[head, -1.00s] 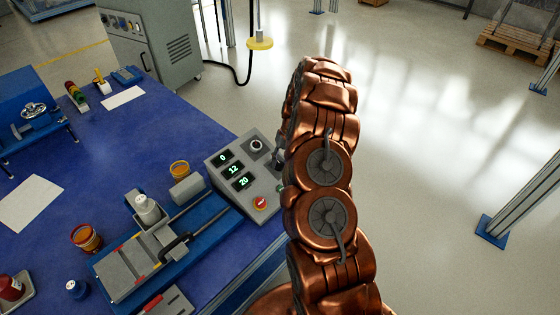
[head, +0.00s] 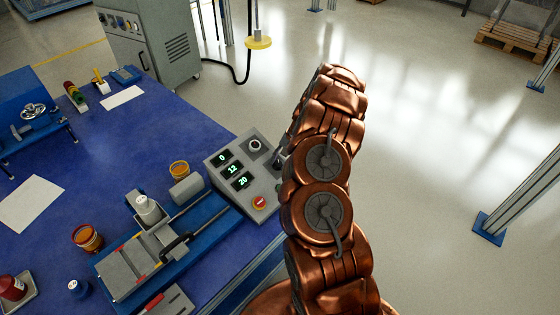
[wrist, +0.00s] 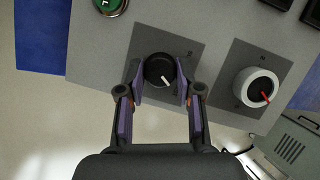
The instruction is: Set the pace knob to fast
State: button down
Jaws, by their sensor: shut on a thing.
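A grey control box (head: 268,182) with several green number displays stands at the right edge of the blue table. In the wrist view its panel (wrist: 100,52) carries a black knob (wrist: 155,66) with a white pointer line slanting to the lower right. My gripper (wrist: 160,76) is shut on the black knob, one pad on each side. A white knob (wrist: 250,84) with a red pointer sits to the right on its own dark plate, and also shows in the head view (head: 254,146). The markings are too small to read. In the head view my gripper (head: 279,157) partly hides the panel.
A red button (head: 259,202) sits at the box's near end, and a green button (wrist: 110,5) shows at the wrist view's top. A blue fixture (head: 215,225) with a grey block lies left of the box.

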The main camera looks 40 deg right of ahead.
jog(key=c, duration=0.8)
grip_release()
jog(key=shift+o, duration=0.2)
jog(key=v, duration=1.2)
